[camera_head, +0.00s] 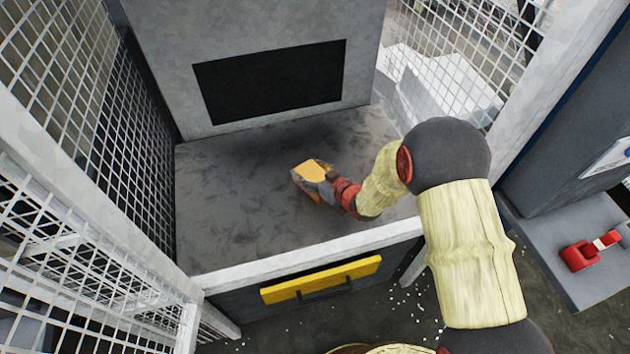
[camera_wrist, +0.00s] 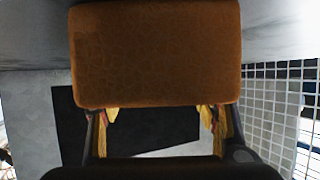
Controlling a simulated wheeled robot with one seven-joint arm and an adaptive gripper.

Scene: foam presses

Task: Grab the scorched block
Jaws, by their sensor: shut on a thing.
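The scorched block (camera_head: 311,170) is orange-brown, and in the head view my gripper (camera_head: 324,181) is at it over the grey press table. In the wrist view the block (camera_wrist: 158,52) fills the upper middle, with a darker patch at its upper left. My gripper's fingers (camera_wrist: 160,122) reach up to both sides of it, and the gripper is shut on it. The fingertips are partly hidden behind the block. I cannot tell whether the block touches the table.
The grey table (camera_head: 230,225) is otherwise bare. A press body with a dark opening (camera_head: 270,82) stands behind it. Mesh fences (camera_head: 120,130) close in the left and back right. A yellow-fronted drawer (camera_head: 320,279) is below the front edge. A red device (camera_head: 580,256) sits at the right.

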